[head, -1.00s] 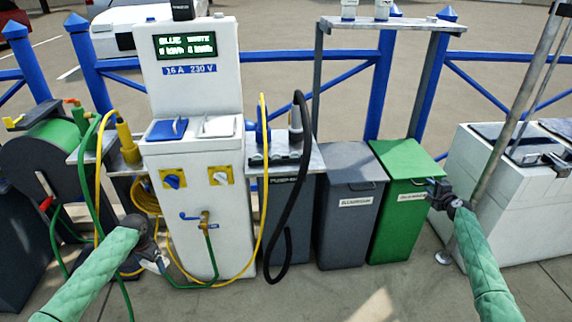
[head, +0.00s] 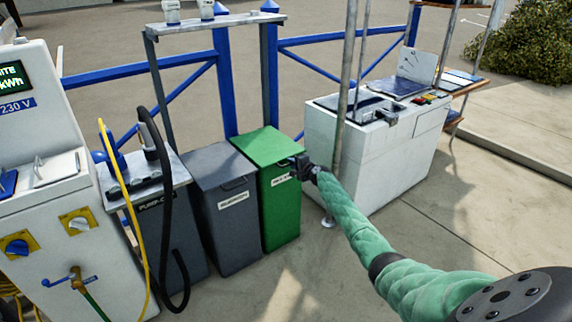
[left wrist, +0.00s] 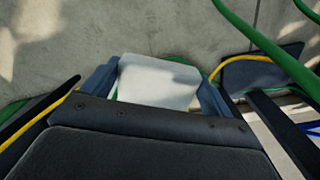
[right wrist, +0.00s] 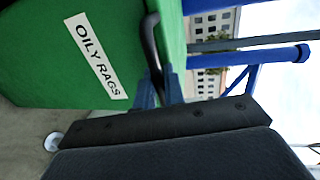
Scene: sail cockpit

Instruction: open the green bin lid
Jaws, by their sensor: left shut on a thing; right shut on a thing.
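The green bin (head: 281,207) stands upright right of a grey bin, with its green lid (head: 265,146) lying closed on top. Its label reads OILY RAGS (right wrist: 96,60) in the right wrist view. My right gripper (head: 298,167) is at the bin's upper front edge. In the right wrist view it (right wrist: 158,92) is shut on the dark curved handle (right wrist: 151,38). My left gripper (left wrist: 158,84) shows only in the left wrist view, shut on a pale, flat, block-like thing (left wrist: 157,78) that I cannot name.
The grey bin (head: 226,216) stands close beside the green one. A metal pole (head: 347,85) and a white cabinet (head: 375,150) stand to the right. A blue railing (head: 228,80) runs behind. Paving in front is open.

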